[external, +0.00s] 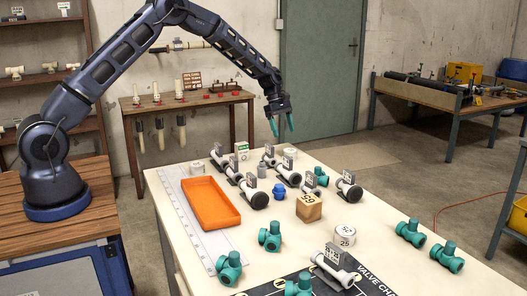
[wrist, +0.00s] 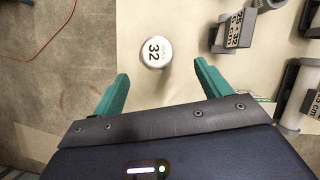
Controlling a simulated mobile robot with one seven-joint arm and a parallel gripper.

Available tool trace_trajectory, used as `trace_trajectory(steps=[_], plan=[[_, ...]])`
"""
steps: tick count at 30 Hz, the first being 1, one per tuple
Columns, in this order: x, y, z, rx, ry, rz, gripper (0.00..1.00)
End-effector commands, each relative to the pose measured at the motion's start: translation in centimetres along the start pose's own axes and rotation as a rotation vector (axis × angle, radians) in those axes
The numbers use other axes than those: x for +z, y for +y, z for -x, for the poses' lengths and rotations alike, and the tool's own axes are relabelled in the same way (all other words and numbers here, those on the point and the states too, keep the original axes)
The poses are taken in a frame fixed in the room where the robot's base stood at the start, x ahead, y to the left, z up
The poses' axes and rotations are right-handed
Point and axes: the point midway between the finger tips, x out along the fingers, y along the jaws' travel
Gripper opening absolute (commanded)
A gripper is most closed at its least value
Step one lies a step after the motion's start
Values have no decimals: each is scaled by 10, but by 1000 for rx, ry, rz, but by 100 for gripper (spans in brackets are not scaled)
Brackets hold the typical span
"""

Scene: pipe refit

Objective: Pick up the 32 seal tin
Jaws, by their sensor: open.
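The 32 seal tin (wrist: 153,53) is a small round white tin with a black "32" on its lid. It stands on the pale bench top near an edge. In the external view a white tin (external: 281,151) at the bench's back edge below my gripper appears to be the same one; its number cannot be read there. My gripper (external: 282,127) points down above the back of the bench. In the wrist view my gripper (wrist: 162,72) has its teal fingers apart, with the tin just beyond and between the tips. Nothing is held.
Grey pipe pieces with tags (wrist: 236,30) lie to the right in the wrist view. The external view also shows a green-and-white box (external: 241,149), an orange tray (external: 208,204), a wooden block (external: 309,207), another tin marked 25 (external: 344,236) and several teal valves (external: 270,237).

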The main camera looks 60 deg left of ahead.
Motion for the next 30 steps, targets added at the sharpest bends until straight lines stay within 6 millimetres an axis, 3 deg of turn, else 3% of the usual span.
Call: trace_trajectory(steps=[9,17,25,30], plan=[[0,0,-43,-3,0,-1,76],[-1,2,-59,-2,0,-1,76],[-2,6,-94,-2,0,-2,76],[-2,7,-100,0,1,-2,76]])
